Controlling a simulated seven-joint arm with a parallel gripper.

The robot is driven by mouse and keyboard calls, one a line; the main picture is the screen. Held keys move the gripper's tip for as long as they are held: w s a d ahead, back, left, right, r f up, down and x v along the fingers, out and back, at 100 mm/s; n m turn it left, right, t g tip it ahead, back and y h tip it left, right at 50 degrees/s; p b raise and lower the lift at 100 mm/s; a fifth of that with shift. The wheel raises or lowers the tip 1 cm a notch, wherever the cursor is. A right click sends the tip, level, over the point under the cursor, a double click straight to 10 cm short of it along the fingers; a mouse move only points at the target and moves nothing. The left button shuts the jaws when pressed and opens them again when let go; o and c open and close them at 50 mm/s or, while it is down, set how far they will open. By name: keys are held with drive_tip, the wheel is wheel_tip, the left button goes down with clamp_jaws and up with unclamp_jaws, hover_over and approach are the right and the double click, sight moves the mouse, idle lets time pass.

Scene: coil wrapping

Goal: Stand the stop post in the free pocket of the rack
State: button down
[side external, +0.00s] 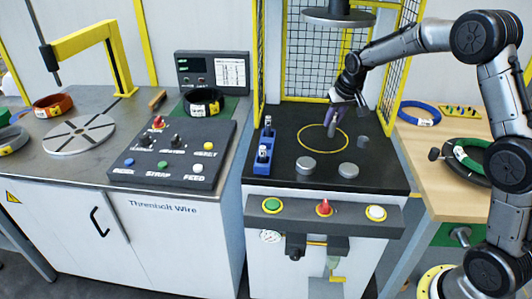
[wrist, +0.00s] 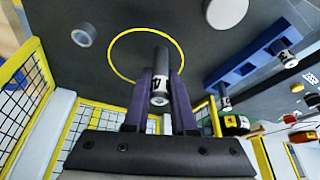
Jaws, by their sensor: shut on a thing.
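My gripper (side external: 340,104) is shut on the stop post (wrist: 160,76), a grey cylinder with a white numbered label, between purple fingers. It is held above the dark table, over the yellow ring marking, in both views. The blue rack (side external: 265,146) stands at the table's left in the side view, apart from my gripper. In the wrist view the rack (wrist: 245,68) lies to the right and carries two labelled posts, a near one (wrist: 225,103) and a far one (wrist: 288,58). A stretch of rack between them shows no post. The held post's lower end is clear of the table.
Low grey round pieces (side external: 305,165) (side external: 348,170) stand near the table front, and a grey cylinder (side external: 362,142) stands to the right. A yellow-framed mesh guard (side external: 386,78) closes the back. A round plate (side external: 338,17) hangs above. The table between ring and rack looks clear.

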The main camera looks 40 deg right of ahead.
drive_tip(key=a+r+n+y, duration=0.1)
drive_tip(key=a+r+n, duration=0.15)
drive_tip(key=a, duration=0.45)
drive_tip(key=a+r+n+y, duration=0.1)
drive_tip(key=a+r+n, duration=0.15)
drive_tip(key=a, duration=0.45)
approach(266, 137)
drive_tip(key=a+f, duration=0.2)
drive_tip(key=a, duration=0.1)
drive_tip(key=shift+s+a+f, duration=0.1)
drive_tip(key=shift+a+f, duration=0.1)
drive_tip(key=shift+f, duration=1.5)
drive_tip(key=shift+s+f, duration=0.1)
drive_tip(key=shift+f, duration=0.05)
drive_tip(key=c, duration=0.7)
unclamp_jaws()
drive_tip(key=shift+c, duration=0.2)
